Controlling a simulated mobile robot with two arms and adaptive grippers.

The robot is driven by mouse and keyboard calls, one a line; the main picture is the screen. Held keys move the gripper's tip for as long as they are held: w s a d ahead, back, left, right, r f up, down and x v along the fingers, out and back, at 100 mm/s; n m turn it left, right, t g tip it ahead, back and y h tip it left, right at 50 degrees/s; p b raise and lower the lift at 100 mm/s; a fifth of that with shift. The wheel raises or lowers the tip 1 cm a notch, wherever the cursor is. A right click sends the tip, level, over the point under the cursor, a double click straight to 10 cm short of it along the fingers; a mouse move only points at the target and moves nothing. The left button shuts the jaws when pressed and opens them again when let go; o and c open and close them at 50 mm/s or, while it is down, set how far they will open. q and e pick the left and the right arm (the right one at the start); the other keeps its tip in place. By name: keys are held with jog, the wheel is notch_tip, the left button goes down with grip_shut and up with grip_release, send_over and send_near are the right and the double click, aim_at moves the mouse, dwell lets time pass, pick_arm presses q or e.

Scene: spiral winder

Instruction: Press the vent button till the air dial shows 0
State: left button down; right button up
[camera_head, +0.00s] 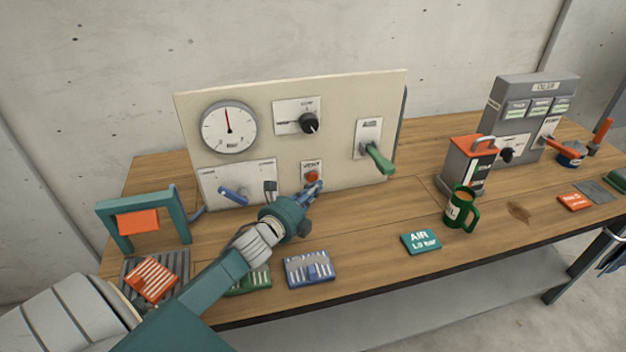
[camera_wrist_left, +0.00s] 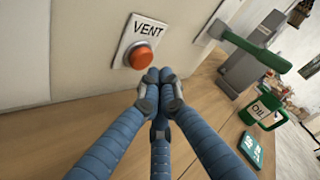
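The red vent button (camera_head: 312,176) sits under a VENT label on the cream panel (camera_head: 330,95). It is large in the left wrist view (camera_wrist_left: 139,57). The round white air dial (camera_head: 228,128) is at the panel's upper left, its red needle pointing nearly straight up, away from the scale's ends. My left gripper (camera_head: 314,187) is at the panel, just below and right of the button. In the left wrist view its blue fingers (camera_wrist_left: 159,82) are together at the tips, with nothing visible between them. Whether they touch the button I cannot tell. My right gripper is not in view.
The panel also has a black knob (camera_head: 309,123), a green lever (camera_head: 378,158) and a blue lever (camera_head: 233,195). Slotted blocks (camera_head: 309,269) lie in front.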

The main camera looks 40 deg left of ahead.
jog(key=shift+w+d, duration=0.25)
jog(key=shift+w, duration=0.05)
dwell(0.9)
pick_arm(q)
jog(key=shift+w+a, duration=0.3)
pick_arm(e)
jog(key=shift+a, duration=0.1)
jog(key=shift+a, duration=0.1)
pick_arm(q)
jog(key=shift+w+a, duration=0.25)
jog(key=shift+a, duration=0.1)
dwell(0.7)
jog(key=shift+r, duration=0.1)
dwell(1.2)
dwell(1.0)
